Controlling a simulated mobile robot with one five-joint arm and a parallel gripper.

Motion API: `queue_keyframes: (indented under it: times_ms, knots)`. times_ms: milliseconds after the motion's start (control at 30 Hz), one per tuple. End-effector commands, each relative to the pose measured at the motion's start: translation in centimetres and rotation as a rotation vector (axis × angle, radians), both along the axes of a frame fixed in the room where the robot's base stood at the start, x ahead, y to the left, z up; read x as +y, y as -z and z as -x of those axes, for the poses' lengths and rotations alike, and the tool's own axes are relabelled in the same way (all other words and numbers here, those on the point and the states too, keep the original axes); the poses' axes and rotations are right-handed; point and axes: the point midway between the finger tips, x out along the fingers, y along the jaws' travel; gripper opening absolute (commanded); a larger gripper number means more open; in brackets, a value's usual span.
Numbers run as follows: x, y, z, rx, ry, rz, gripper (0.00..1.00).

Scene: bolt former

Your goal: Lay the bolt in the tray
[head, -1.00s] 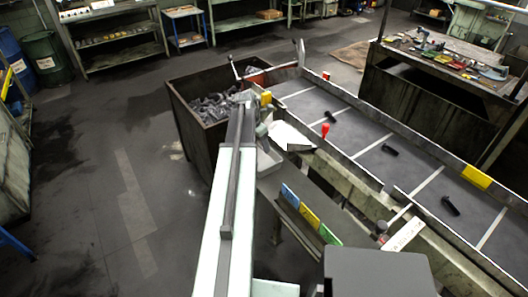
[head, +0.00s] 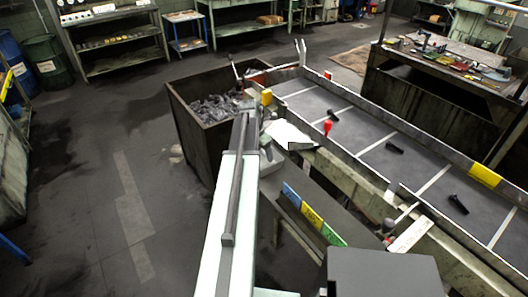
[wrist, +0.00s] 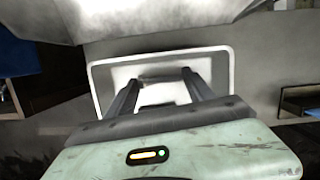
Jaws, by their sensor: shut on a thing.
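My gripper (wrist: 159,78) shows in the wrist view with two dark fingers. A thin dark bar spans between the fingertips; it looks like the bolt (wrist: 160,78), held crosswise, though it is small and dim. Beyond and beneath the fingers is a pale tray with a white rim (wrist: 232,70); the fingertips are over its inside. I cannot tell whether the bolt touches its floor. In the head view my arm reaches away, and its end hides most of the gripper.
A conveyor (head: 425,160) at right carries dark bolts (head: 394,147). A dark bin (head: 188,125) of metal parts stands left of it. Blue, yellow and green cards (head: 312,217) line the near ledge. A red knob (head: 327,127) stands at the conveyor's edge. Floor at left is clear.

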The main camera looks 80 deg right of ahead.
Motion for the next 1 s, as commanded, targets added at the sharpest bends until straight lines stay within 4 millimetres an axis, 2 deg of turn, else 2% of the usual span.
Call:
queue_keyframes:
  times_ms: [167, 200, 267, 667, 867, 1000]
  knots:
    - [0.0, 0.3, 0.0, 0.0, 0.0, 0.0, 0.13]
    - [0.0, 0.3, 0.0, 0.0, 0.001, 0.0, 0.7]
    - [0.0, 0.3, 0.0, 0.0, 0.001, 0.0, 0.83]
    - [0.0, -0.2, 0.1, 0.0, 0.001, 0.0, 0.83]
    - [0.3, -3.0, -0.1, 0.0, 0.001, 0.0, 0.83]
    - [0.9, -6.2, -0.6, 0.0, 0.001, 0.0, 0.83]
